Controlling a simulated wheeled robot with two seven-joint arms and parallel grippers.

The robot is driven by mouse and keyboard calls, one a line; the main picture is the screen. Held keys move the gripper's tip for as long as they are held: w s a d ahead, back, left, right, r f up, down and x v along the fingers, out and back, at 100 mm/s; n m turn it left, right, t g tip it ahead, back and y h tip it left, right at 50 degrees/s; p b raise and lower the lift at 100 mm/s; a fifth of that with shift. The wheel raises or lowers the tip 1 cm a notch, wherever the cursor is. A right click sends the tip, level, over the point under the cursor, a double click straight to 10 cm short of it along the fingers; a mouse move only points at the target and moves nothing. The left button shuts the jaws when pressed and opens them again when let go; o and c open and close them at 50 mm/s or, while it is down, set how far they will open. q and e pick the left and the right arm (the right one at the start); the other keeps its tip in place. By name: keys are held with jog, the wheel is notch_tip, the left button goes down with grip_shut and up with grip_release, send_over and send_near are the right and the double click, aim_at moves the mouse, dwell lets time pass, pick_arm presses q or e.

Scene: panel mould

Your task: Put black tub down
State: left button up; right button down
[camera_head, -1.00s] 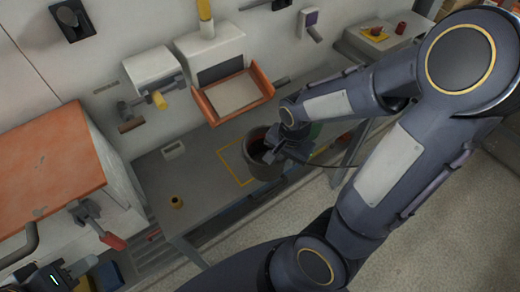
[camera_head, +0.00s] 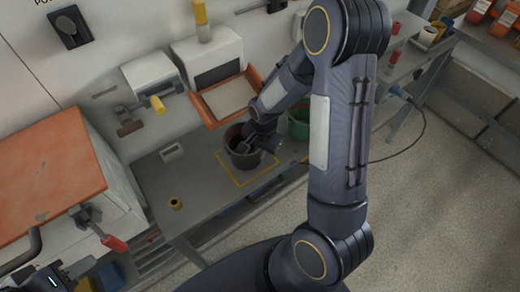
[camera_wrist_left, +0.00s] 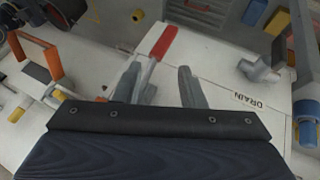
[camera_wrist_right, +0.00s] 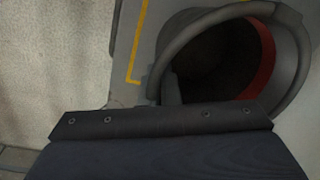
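The black tub (camera_head: 243,158) is upright over the yellow-outlined square (camera_head: 239,186) on the grey bench. I cannot tell whether its base touches the bench. My right gripper (camera_head: 254,141) is at the tub's right side, closed on its rim. In the right wrist view the tub (camera_wrist_right: 285,90) shows a dark inside with a reddish band, and the fingers are mostly hidden by the wrist. My left gripper (camera_wrist_left: 160,80) is open and empty, above the white surface near a red-handled lever (camera_wrist_left: 163,42).
A green tub (camera_head: 299,126) stands right of the square, partly behind my right arm. An orange-rimmed tray (camera_head: 228,98) is behind the tub. An orange-topped cabinet (camera_head: 45,165) is at left.

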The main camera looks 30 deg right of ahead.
jog(key=c, duration=2.1)
grip_release()
jog(key=shift+f, duration=0.2)
jog(key=o, duration=0.4)
jog(key=shift+r, duration=0.1)
notch_tip(320, 180, up, 11)
jog(key=s+a+r+n+t+y, duration=0.1)
jog(key=s+a+r+n, duration=0.1)
jog(key=s, duration=0.3)
jog(key=s+a+r+n+t+y, duration=0.1)
jog(key=s+a+r+n+t, duration=0.1)
jog(key=s+r+n, duration=0.3)
jog(key=s+a+r+n+t+y, duration=0.1)
jog(key=s+a+r+n, duration=0.1)
jog(key=s+r+n, duration=0.2)
jog(key=shift+s+a+r+t, duration=0.15)
jog(key=shift+s+t, duration=0.25)
jog(key=shift+s, duration=1.25)
